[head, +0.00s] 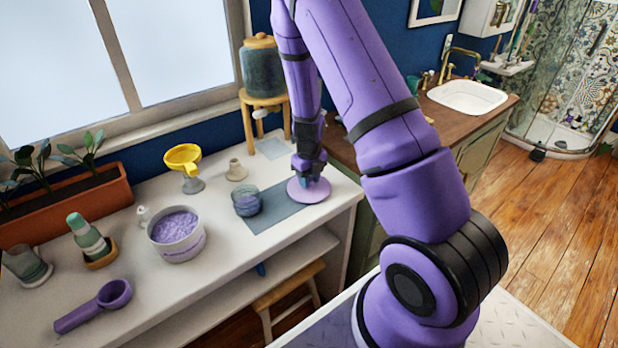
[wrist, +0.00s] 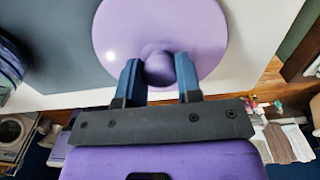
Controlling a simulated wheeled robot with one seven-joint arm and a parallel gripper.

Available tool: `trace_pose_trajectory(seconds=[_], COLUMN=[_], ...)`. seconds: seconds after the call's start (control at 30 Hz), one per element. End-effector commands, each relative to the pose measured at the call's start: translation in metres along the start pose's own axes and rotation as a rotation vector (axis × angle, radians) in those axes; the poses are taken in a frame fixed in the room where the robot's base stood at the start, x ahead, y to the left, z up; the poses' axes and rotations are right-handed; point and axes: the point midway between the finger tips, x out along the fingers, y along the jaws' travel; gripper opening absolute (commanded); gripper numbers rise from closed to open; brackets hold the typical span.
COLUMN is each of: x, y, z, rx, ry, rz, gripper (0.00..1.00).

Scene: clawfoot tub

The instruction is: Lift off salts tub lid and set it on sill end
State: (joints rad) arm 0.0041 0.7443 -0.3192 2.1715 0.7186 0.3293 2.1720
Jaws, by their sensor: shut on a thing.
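The lid is a round lilac disc with a knob (wrist: 160,25). It also shows in the head view (head: 298,194), at the right end of the white sill (head: 340,188), partly over a grey mat. My gripper (head: 309,180) is above it, with its blue fingers on either side of the knob in the wrist view (wrist: 157,62), shut on it. I cannot tell whether the lid touches the surface. The salts tub (head: 180,248) stands uncovered at the middle of the sill, full of lilac salts.
The grey mat (head: 270,222) holds a blue-grey jar (head: 246,202). A yellow funnel (head: 184,158), a beige stopper-like piece (head: 236,170) and a purple scoop (head: 95,306) stand apart. A wooden stand (head: 264,100) with a lidded jar is behind. The sill's front edge is close.

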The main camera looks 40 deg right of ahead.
Motion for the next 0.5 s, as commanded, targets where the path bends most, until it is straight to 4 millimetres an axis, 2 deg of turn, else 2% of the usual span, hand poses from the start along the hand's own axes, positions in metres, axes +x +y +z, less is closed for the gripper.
trace_pose_trajectory(seconds=[0.27,0.3,0.4,0.43,0.5], x=[0.0010,0.0009,0.0009,0.0009,0.0009], y=[0.0000,-0.0001,0.0000,-0.0001,0.0000], z=[0.0001,0.0001,0.0001,0.0001,0.0001], rx=[0.000,0.000,0.000,0.000,0.000], ry=[0.000,0.000,0.000,0.000,0.000], rz=[0.000,0.000,0.000,0.000,0.000], gripper=[0.00,0.35,0.58,0.62,0.62])
